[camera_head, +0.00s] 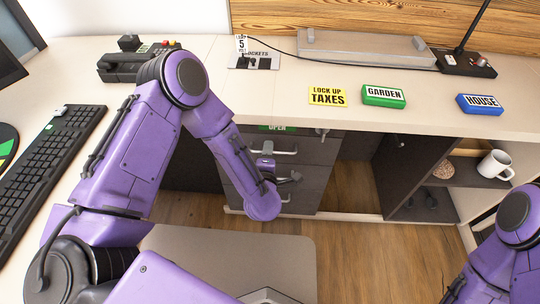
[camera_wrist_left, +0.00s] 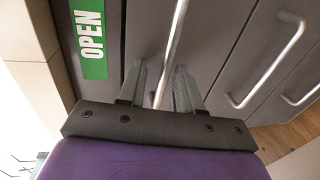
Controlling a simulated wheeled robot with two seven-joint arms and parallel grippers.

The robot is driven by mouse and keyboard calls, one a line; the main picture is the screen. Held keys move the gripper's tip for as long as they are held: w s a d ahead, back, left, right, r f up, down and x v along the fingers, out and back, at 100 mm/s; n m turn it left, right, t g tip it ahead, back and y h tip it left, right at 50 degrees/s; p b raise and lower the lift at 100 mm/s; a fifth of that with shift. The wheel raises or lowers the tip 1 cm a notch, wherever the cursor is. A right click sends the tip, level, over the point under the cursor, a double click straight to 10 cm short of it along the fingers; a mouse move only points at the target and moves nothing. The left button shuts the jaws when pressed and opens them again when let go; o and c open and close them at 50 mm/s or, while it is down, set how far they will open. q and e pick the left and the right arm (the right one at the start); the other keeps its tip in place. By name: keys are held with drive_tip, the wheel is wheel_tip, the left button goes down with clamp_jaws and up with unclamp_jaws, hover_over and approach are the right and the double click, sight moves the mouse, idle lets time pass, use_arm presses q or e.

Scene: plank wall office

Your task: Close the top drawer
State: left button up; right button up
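The grey drawer unit (camera_head: 318,152) stands under the desk. A green "OPEN" label (camera_head: 277,128) shows near its top, just below the desk edge, and also in the left wrist view (camera_wrist_left: 91,42). My left gripper (camera_head: 268,163) is in front of the upper drawers. In the left wrist view its two fingers (camera_wrist_left: 160,85) are apart, with the handle bar (camera_wrist_left: 175,35) nearest the label passing between them. Gaps show on both sides of the bar. How far the top drawer stands out is hard to tell. My right gripper is out of view; only its arm shows at lower right.
Lower drawer handles (camera_wrist_left: 268,65) show beside the fingers in the wrist view. The desk top (camera_head: 300,75) overhangs the drawers. A shelf with a white mug (camera_head: 495,165) is to the right. A beige chair-like surface (camera_head: 230,250) lies below, with open wooden floor (camera_head: 365,260) beside it.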

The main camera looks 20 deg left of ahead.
use_arm(q)
drive_tip(key=shift+f, duration=0.1)
drive_tip(key=shift+s, duration=0.1)
drive_tip(key=v, duration=1)
drive_tip(key=shift+s, duration=0.15)
drive_tip(key=shift+d, duration=0.1)
drive_tip(key=s+a+f+m+g+h+p, duration=0.2)
drive_tip(key=s+f+m+g+h+p, duration=0.35)
drive_tip(key=m, duration=0.75)
drive_tip(key=s+a+m+g+y+p, duration=0.2)
drive_tip(key=s+a+g+p, duration=0.4)
drive_tip(key=s, duration=0.9)
drive_tip(key=a+y, duration=0.1)
drive_tip(key=a, duration=0.2)
drive_tip(key=shift+a+f, duration=0.2)
drive_tip(key=shift+f, duration=0.05)
